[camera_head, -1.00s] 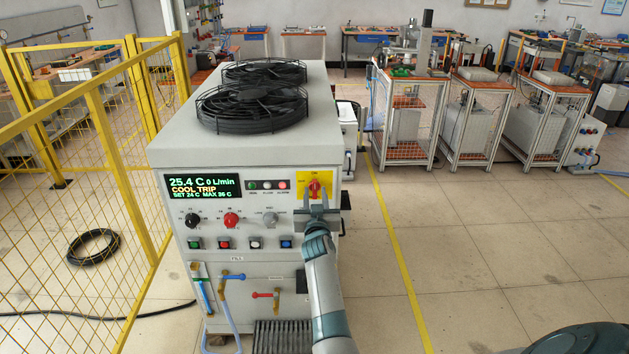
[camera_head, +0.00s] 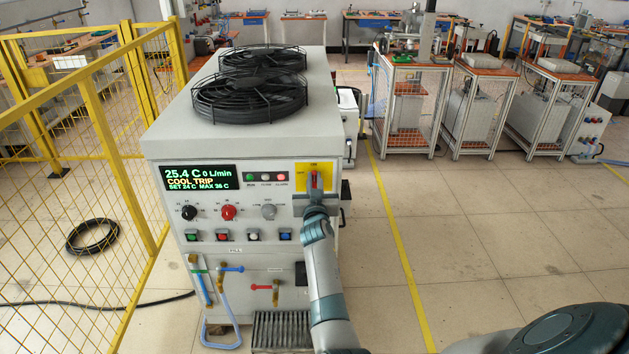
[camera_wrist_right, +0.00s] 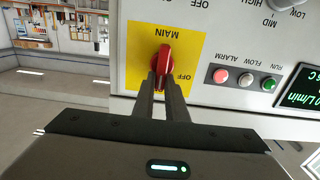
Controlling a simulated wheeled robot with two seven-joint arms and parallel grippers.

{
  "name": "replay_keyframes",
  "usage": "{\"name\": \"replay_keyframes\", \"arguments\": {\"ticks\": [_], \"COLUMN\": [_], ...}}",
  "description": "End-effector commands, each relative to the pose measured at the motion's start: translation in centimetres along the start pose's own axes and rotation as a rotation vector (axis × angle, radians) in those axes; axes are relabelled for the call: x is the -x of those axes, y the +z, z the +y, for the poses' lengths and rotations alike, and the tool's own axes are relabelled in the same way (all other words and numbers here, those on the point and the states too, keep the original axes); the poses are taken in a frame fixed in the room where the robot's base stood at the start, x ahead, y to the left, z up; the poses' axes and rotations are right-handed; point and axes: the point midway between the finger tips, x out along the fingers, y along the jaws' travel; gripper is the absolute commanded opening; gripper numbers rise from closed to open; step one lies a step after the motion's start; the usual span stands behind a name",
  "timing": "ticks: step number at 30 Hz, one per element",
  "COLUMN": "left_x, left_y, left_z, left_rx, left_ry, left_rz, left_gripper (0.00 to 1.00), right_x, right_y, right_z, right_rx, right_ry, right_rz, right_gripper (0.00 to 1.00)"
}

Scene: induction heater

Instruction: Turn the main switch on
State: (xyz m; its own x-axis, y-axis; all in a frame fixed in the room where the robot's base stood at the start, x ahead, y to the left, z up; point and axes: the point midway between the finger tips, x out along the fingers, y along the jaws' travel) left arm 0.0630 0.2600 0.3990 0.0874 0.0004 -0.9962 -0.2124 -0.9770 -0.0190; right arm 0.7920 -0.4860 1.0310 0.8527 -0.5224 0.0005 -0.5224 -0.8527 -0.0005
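The main switch is a red rotary knob (camera_head: 314,181) on a yellow plate (camera_head: 327,186) at the upper right of the heater's front panel. In the right wrist view the picture is upside down and the red knob (camera_wrist_right: 164,61) stands nearly upright, with MAIN and OFF printed on the yellow plate (camera_wrist_right: 190,48). My right gripper (camera_head: 314,193) is at the knob. In the wrist view its two fingers (camera_wrist_right: 162,84) are close together, one on each side of the knob's handle. The panel display (camera_head: 201,177) reads 25.4 C, 0 L/min, COOL TRIP. My left gripper is not in view.
Black, red and grey dials (camera_head: 228,212) and a row of push buttons (camera_head: 253,235) sit left of my right arm. Valves and hoses (camera_head: 205,282) are below. A yellow fence (camera_head: 92,110) stands at the left.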

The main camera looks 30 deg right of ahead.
Motion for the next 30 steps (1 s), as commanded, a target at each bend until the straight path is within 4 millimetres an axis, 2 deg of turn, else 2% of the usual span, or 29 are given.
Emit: {"name": "replay_keyframes", "arguments": {"ticks": [11,30], "left_x": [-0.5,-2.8], "left_y": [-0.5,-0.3], "left_z": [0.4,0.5], "left_rx": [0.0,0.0], "left_ry": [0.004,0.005], "left_rz": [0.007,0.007], "left_gripper": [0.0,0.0], "right_x": [-0.1,-0.1], "right_y": [0.1,0.2], "right_z": [-0.1,-0.9], "right_rx": [0.059,0.456], "right_ry": [0.0,0.001], "right_rz": [0.001,0.003], "right_gripper": [0.0,0.0]}}
